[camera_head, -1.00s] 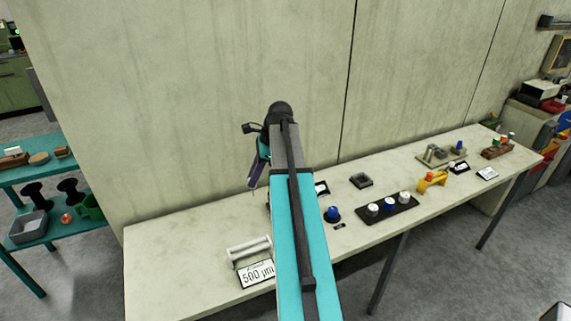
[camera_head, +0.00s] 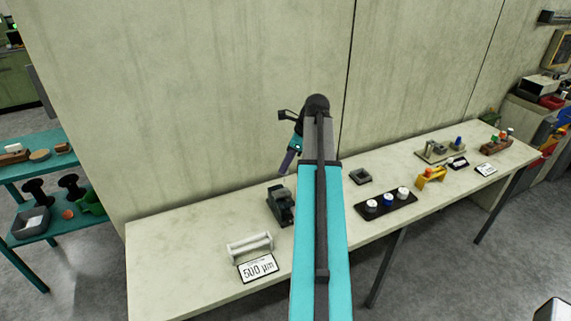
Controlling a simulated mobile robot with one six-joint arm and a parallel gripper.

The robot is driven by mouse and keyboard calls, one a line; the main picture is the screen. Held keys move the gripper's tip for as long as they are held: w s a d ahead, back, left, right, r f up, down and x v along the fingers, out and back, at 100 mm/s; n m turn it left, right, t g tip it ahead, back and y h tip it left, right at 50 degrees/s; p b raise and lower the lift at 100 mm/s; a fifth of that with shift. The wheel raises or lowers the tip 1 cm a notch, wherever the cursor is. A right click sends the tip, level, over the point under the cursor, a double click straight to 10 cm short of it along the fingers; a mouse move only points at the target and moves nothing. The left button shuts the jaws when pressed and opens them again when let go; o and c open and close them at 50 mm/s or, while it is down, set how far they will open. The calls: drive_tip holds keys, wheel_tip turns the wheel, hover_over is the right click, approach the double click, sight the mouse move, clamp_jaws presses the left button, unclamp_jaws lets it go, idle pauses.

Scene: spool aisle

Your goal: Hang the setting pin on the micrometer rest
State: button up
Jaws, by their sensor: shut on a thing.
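My gripper (camera_head: 288,160) is above the left half of the bench, in front of the wall, pointing down and a little left. A dark purple-grey piece shows at its lower end, but I cannot tell finger from held part. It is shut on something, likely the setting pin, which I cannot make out. A dark green-grey stand (camera_head: 279,206) on the bench, below and slightly left of the gripper, may be the micrometer rest; my arm is close to its right side. The gripper is clearly apart from it.
The bench (camera_head: 190,255) also bears a white roller-like holder (camera_head: 250,246), a "500 µm" card (camera_head: 258,268), a black strip with knobs (camera_head: 386,205), a small grey tray (camera_head: 360,176) and a yellow bracket (camera_head: 431,178). A teal shelf cart (camera_head: 35,170) stands left. The front-left bench top is clear.

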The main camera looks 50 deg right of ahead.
drive_tip(key=shift+f+b, duration=1.65)
drive_tip(key=shift+f, duration=0.15)
drive_tip(key=shift+f+b, duration=0.55)
drive_tip(key=shift+f, duration=1.95)
drive_tip(key=o, duration=1.1)
drive_tip(key=b+v, duration=0.2)
drive_tip(key=v, duration=1.1)
drive_tip(key=shift+r+b, duration=0.35)
drive_tip(key=shift+b, duration=0.05)
drive_tip(key=shift+s+d, duration=0.1)
drive_tip(key=shift+s, duration=0.05)
